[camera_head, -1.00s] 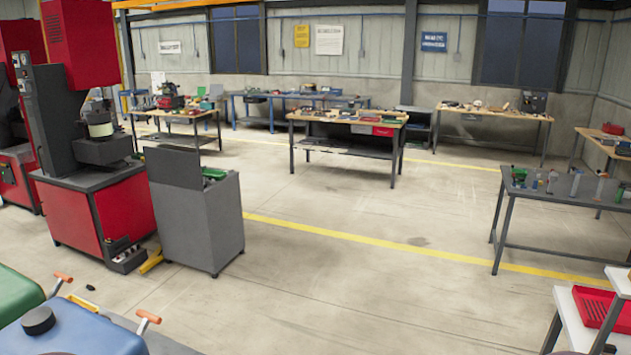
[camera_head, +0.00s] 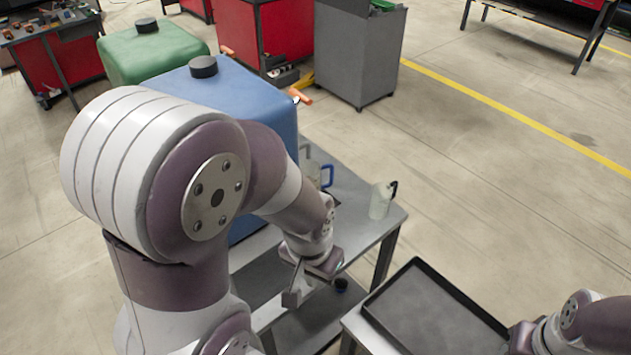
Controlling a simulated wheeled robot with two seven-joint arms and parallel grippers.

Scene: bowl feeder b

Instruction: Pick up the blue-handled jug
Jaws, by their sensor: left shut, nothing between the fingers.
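The blue-handled jug (camera_head: 314,172) is clear and stands on the grey metal bench (camera_head: 350,197), just right of the blue tank. Its blue handle faces right, and my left arm hides part of its lower body. My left gripper (camera_head: 292,297) points down at the bench's front side, nearer to me than the jug and apart from it. It is shut and empty. My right gripper (camera_head: 520,337) is at the lower right by the black tray's edge; its fingers are too unclear to tell open from shut.
A second clear jug (camera_head: 381,202) with a black handle stands at the bench's right end. A blue tank (camera_head: 235,95) and a green tank (camera_head: 150,50) stand behind my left arm. An empty black tray (camera_head: 430,310) lies at the front right. Open floor lies to the right.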

